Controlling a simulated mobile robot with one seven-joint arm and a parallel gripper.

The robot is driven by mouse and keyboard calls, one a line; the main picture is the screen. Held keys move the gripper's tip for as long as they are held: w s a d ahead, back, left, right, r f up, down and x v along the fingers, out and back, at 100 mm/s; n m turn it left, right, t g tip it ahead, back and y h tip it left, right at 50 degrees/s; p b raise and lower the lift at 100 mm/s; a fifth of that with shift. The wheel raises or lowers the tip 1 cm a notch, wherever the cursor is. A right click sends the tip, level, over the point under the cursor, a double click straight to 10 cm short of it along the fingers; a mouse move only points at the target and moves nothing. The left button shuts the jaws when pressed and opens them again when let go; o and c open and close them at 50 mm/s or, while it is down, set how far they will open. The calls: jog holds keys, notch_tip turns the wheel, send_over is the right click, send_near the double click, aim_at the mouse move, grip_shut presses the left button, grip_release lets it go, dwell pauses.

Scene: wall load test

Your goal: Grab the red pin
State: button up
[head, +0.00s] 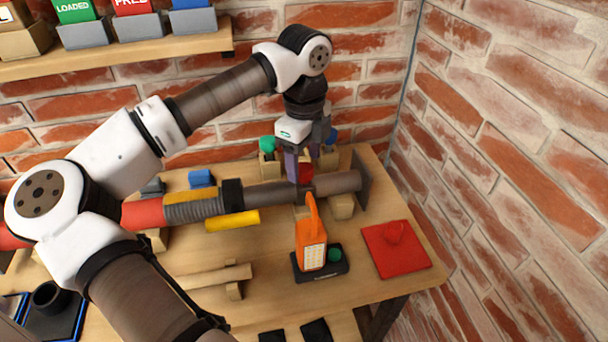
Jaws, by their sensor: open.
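A small red piece (306,172), which looks like the red pin, shows behind the grey bar at the back right of the bench. It is partly hidden by my gripper and the bar. My gripper (304,169) points down with its jaws apart, at the red piece in this view. One finger shows left of it and the other above its right side. I cannot tell whether the fingers touch it or how far down they reach around it. A green-topped pin (267,144) stands to the left and a blue-topped one (331,135) to the right, each by a wooden block.
A long grey and red bar (265,193) lies across the bench just in front of my gripper. An orange device (312,243) stands in front of it. A red plate with a knob (395,250) lies right. Brick walls close the back and right; a shelf (130,55) hangs upper left.

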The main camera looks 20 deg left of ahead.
aim_at(306, 169)
jog(key=shift+f, duration=1.5)
jog(key=shift+c, duration=0.4)
jog(key=c, duration=1.1)
jog(key=shift+o, duration=0.2)
jog(key=shift+r, duration=0.1)
